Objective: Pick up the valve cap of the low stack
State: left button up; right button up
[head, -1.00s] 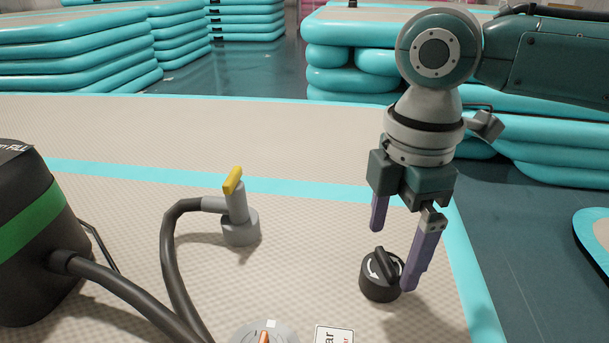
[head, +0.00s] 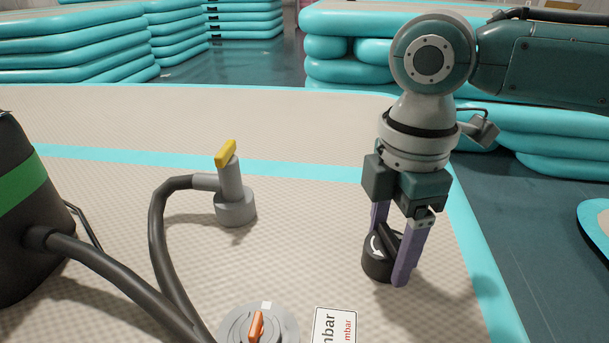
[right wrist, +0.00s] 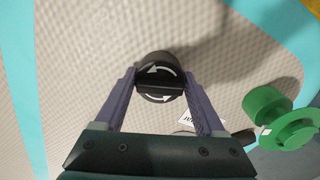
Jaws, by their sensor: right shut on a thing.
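The valve cap (head: 378,262) is a black round knob with a raised grip bar and white curved arrows. It is on the beige top of the track (head: 310,215), near its right edge. My right gripper (head: 388,255) points down with its purple fingers on either side of the cap, and it is shut on the cap. The right wrist view also shows the cap (right wrist: 160,82) between the fingertips. Whether the cap is clear of the surface is hard to tell. My left gripper is not in view.
A grey hose nozzle with a yellow lever (head: 234,192) stands left of the cap. A black and green pump (head: 20,220) is at the left. A dial with an orange pointer (head: 256,328) and a mbar sign (head: 335,325) are in front. A green part (right wrist: 280,120) shows in the right wrist view.

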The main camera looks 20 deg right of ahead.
jog(key=c, duration=0.6)
